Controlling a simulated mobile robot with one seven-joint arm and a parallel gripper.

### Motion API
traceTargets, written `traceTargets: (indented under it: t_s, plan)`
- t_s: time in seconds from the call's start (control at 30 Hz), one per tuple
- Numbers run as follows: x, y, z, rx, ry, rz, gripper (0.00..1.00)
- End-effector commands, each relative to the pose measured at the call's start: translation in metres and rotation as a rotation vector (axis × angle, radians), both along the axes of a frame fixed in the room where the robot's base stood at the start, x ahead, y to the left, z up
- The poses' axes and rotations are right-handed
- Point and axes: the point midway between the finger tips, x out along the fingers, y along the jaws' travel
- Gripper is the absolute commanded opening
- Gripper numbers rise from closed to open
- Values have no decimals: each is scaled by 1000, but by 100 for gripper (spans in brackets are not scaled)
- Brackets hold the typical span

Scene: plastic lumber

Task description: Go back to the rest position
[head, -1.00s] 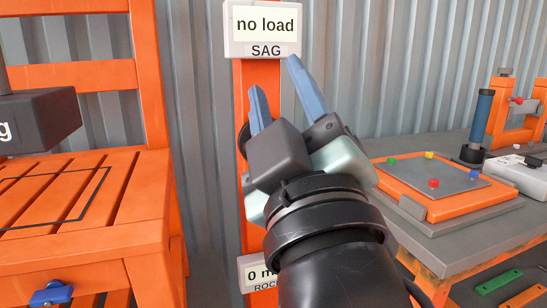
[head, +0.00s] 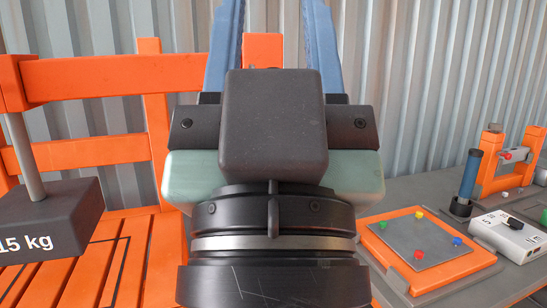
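My gripper (head: 274,35) stands upright in the middle of the head view, close to the camera. Its two blue fingers are spread apart, and their tips are cut off by the top edge. I see the corrugated wall and part of an orange post between the fingers, and nothing held there. My wrist hides much of what lies behind it.
An orange slatted bench (head: 150,250) is at left, with a dark 15 kg weight (head: 50,210) on a rod above it. At right, a grey table (head: 400,195) holds an orange-framed plate (head: 418,243) with coloured knobs, a blue cylinder (head: 470,175) and a white box (head: 508,235).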

Motion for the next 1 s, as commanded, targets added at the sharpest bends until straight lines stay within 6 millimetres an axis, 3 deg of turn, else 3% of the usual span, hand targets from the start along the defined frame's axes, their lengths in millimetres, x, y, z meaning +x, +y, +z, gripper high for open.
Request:
traceTargets:
  t_s: [0.03,0.3,0.5,0.7,1.0]
  plan:
    - [0,0,34,0,0,0,45]
    - [0,0,119,-1,1,1,45]
    - [0,0,166,-1,1,2,45]
    - [0,1,182,-1,1,2,45]
    - [0,1,180,-1,1,2,45]
